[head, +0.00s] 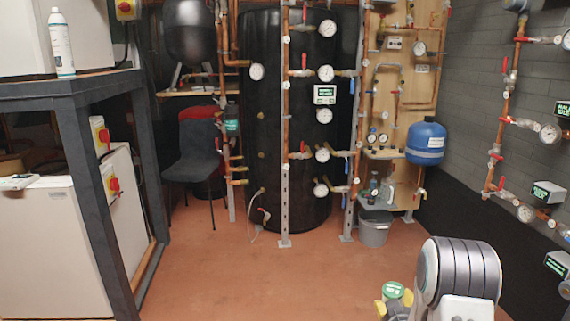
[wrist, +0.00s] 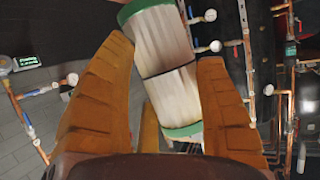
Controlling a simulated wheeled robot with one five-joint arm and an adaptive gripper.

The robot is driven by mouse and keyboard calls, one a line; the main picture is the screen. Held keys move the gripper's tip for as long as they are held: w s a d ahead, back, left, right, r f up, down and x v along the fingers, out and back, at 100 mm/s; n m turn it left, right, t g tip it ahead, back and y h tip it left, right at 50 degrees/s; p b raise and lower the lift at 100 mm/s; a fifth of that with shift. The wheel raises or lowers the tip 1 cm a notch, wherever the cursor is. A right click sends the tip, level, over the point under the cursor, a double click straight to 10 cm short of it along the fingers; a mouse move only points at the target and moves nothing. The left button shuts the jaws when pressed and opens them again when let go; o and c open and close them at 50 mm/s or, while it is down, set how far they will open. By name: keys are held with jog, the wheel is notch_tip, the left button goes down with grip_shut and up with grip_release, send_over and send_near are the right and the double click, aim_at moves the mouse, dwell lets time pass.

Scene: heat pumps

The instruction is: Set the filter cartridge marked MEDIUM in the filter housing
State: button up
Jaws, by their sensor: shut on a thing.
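A filter cartridge with a pale pleated body, a dark middle band and green end caps shows in the wrist view (wrist: 162,45). My gripper (wrist: 165,55) is shut on it, with an orange-brown finger on either side; the cartridge is tilted between them. In the head view only its green top (head: 393,290) shows, low at the right beside my arm, with a yellow finger (head: 381,308) next to it. I cannot read a MEDIUM mark on it. I cannot pick out the filter housing for sure in either view.
A tall black tank (head: 265,120) with pipes and gauges stands at the back. A blue vessel (head: 426,140) hangs right of it, above a grey bucket (head: 374,230). A dark-framed bench (head: 75,90) is at left, a chair (head: 195,150) behind. The red floor between is clear.

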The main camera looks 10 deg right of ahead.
jog(key=a+f+n+y, duration=0.1)
jog(key=a, duration=0.2)
jog(key=w+a+f+y, duration=0.1)
jog(key=a, duration=0.3)
jog(key=w+a+f+n+y, duration=0.1)
jog(key=a, duration=0.3)
jog(key=shift+a+f+n+t, duration=0.2)
jog(key=shift+f+n+t, duration=0.1)
jog(key=shift+f, duration=0.1)
jog(key=a+n+y, duration=0.2)
jog(key=a, duration=0.6)
jog(key=shift+s+d+r+p, duration=0.1)
jog(key=shift+s+r+p, duration=0.45)
jog(key=shift+r+p, duration=4)
jog(key=shift+s+d+r+p, duration=0.1)
jog(key=shift+s+r+p, duration=0.45)
jog(key=shift+r+p, duration=3.95)
jog(key=shift+s+d+r+p, duration=0.1)
jog(key=shift+s+r+p, duration=0.45)
jog(key=shift+r+p, duration=3.95)
jog(key=shift+r+b, duration=0.3)
jog(key=shift+b, duration=0.1)
